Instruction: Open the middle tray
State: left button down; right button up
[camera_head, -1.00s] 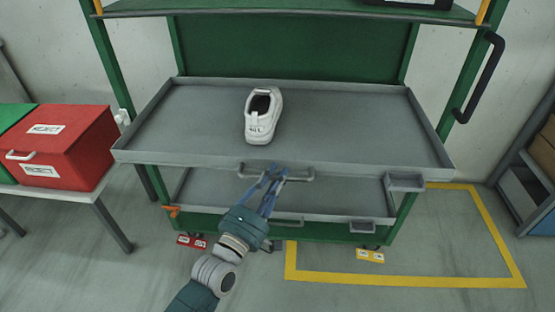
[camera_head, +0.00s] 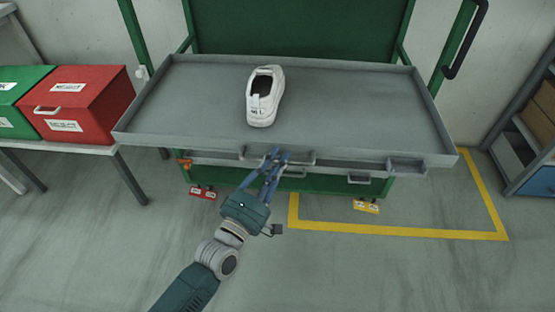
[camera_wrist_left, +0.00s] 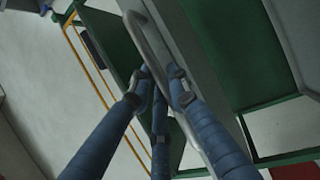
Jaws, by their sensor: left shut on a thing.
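The middle tray (camera_head: 350,110) is a wide grey tray on a green rack, standing out well in front of the rack's posts. My left gripper (camera_head: 278,155) is shut on this handle from the front. In the left wrist view, the blue fingers (camera_wrist_left: 160,78) close around the grey handle bar (camera_wrist_left: 145,32). My right gripper is not in view.
A lower tray (camera_head: 350,178) is mostly hidden under the middle tray. A red bin (camera_head: 85,95) and a green bin (camera_head: 22,92) stand on a table at the left. A shelf unit (camera_head: 535,140) stands at the right. The floor in front is clear, with yellow marking (camera_head: 400,232).

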pick_arm(q)
jog(key=shift+a+f, duration=0.1)
jog(key=shift+f, duration=0.05)
jog(key=c, duration=1.6)
grip_release()
jog(key=shift+w, duration=0.1)
jog(key=shift+c, duration=0.2)
jog(key=v, duration=1.2)
